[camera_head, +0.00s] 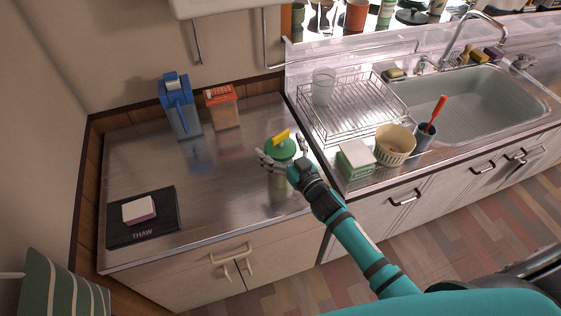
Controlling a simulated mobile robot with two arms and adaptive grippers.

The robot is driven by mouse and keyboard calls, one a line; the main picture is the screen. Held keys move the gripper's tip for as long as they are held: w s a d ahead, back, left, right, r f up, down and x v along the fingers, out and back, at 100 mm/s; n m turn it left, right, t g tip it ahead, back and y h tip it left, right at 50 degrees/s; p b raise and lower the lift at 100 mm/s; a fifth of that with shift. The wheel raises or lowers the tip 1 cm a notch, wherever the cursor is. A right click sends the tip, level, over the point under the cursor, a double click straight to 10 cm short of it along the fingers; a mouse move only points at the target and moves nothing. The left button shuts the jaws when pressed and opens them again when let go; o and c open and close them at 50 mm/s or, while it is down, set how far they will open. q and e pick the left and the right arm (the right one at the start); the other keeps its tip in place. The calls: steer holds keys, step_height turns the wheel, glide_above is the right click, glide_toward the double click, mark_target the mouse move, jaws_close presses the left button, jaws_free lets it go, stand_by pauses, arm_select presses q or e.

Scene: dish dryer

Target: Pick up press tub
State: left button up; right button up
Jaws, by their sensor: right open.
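The press tub (281,148) stands on the steel counter, near its front right part. It has a round green lid with a yellow piece on top and a paler body below, partly hidden. My right gripper (282,152) reaches in from the lower right. Its fingers are open, one to the left and one to the right of the tub at about lid height. I cannot tell whether they touch it. My left gripper is not in view.
A blue container (181,108) and an orange-lidded container (222,106) stand behind, to the left. A thaw board (155,228) lies at the left. To the right are a wire dish rack (358,108), a green-and-white box (356,158), a cream basket (395,143) and the sink (475,105).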

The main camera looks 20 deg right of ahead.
steer(key=c, duration=1.5)
steer(key=shift+r, duration=0.1)
steer(key=shift+c, duration=0.3)
steer(key=shift+r, duration=0.1)
